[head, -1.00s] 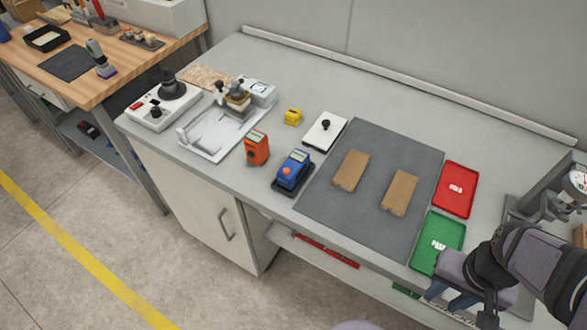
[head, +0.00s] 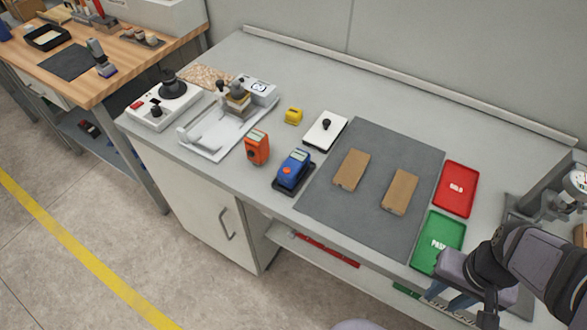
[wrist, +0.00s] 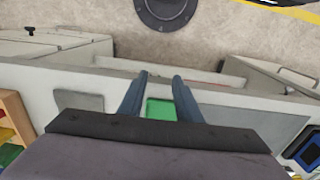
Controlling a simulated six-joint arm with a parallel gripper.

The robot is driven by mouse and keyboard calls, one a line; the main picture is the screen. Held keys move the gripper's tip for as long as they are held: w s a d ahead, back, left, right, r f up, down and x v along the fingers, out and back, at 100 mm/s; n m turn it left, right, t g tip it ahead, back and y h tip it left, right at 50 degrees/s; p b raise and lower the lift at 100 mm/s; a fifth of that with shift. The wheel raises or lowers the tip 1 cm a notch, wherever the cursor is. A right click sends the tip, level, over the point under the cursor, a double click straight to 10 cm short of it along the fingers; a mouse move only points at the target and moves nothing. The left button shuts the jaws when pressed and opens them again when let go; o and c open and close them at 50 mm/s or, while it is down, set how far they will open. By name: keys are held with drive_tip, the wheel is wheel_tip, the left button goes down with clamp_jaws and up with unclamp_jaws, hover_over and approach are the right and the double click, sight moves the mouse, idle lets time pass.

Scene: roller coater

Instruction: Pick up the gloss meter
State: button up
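Two handheld meters stand near the bench's front edge. The blue one (head: 293,170), with a pale screen and an orange button, sits on a dark base and looks like the gloss meter. An orange one (head: 257,148) with a screen stands to its left. Neither has a name I can read. My gripper (head: 449,296) is at the lower right in the head view, by the bench's front edge, far from both meters. In the wrist view its two blue fingers (wrist: 160,76) are apart with nothing held; a green patch shows beyond them.
A dark mat (head: 375,215) with two brown panels lies right of the blue meter. Red (head: 455,189) and green (head: 438,243) trays lie near my gripper.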

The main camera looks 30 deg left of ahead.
drive_tip(key=o, duration=0.7)
